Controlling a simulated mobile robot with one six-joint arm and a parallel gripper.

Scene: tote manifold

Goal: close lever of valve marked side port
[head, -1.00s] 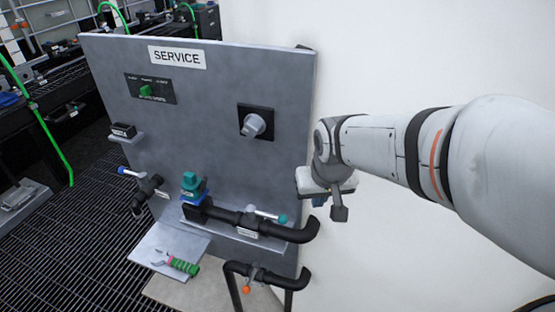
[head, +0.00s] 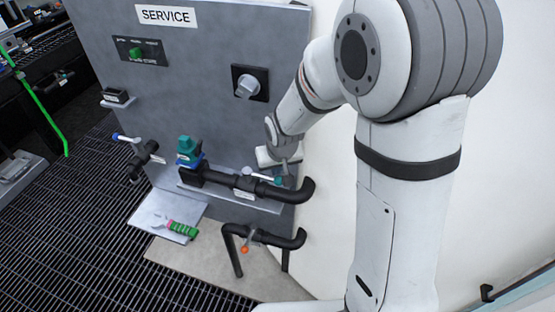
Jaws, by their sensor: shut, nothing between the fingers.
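Three lever valves show in the head view; their labels are too small to read, so I cannot tell which is marked side port. A white lever with a teal tip (head: 278,181) lies along the black horizontal pipe (head: 228,180). A lever with a blue tip (head: 117,136) sits on the short pipe at the left, pointing left. A lever with an orange tip (head: 244,249) hangs down on the lower pipe loop. My gripper (head: 285,172) is shut and empty, close to the teal tip. I cannot tell whether it touches it.
The grey SERVICE panel (head: 205,88) carries a rotary knob (head: 246,87) and a green-button plate (head: 140,51). A teal and blue fitting (head: 188,151) stands on the pipe. A green-handled tool (head: 183,228) lies on a pale plate. A white wall (head: 325,215) stands close on the right.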

